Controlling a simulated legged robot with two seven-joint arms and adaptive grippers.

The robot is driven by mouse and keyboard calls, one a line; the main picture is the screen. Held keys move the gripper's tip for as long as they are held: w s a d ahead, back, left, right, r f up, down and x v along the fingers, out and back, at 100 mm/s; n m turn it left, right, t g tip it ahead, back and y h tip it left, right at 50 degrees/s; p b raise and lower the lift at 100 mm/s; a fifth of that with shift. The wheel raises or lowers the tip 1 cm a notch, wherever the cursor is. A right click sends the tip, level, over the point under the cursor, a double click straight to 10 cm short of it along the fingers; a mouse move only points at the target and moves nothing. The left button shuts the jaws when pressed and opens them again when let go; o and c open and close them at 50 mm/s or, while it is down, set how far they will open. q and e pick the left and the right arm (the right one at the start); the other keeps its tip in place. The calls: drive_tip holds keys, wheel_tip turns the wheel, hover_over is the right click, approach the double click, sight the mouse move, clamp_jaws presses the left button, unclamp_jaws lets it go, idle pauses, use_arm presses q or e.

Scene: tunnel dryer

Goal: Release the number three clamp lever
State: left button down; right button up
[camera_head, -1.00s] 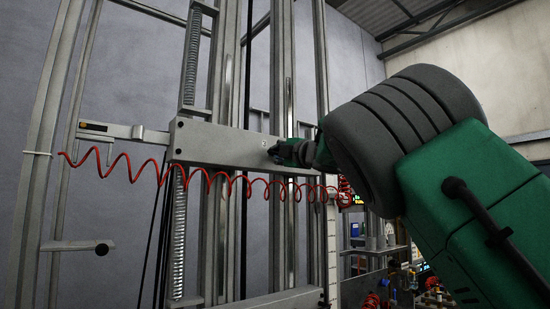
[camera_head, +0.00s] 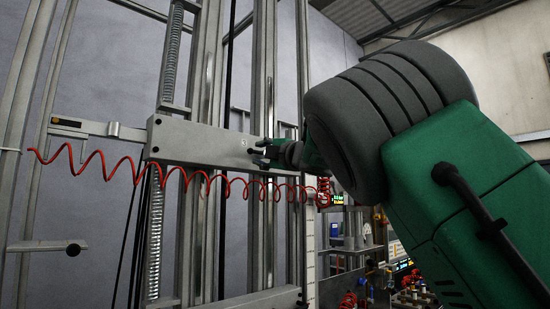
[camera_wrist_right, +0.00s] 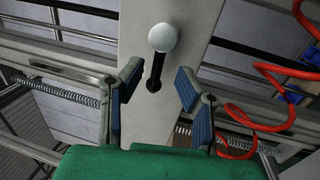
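A clamp lever with a round ball knob (camera_wrist_right: 163,37) and a dark stem (camera_wrist_right: 154,72) stands out from a grey metal plate (camera_wrist_right: 140,122). In the head view the knob (camera_head: 251,151) is small and dark at the right end of the plate (camera_head: 190,142). My right gripper (camera_head: 262,153) is just right of the knob. In the right wrist view my right gripper (camera_wrist_right: 159,82) is open, its blue-padded fingers apart on either side of the stem, with gaps visible. No number shows clearly on the lever. My left gripper is not in view.
A red coiled hose (camera_head: 120,172) runs below the plate and close to my right gripper (camera_wrist_right: 270,110). Vertical springs (camera_head: 155,240) and metal posts (camera_head: 266,85) surround the plate. Equipment shelves (camera_head: 350,245) stand behind.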

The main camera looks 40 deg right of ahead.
drive_tip(key=s+f, duration=0.2)
drive_tip(key=s, duration=0.7)
drive_tip(key=shift+s+d, duration=0.1)
drive_tip(key=shift+d, duration=0.05)
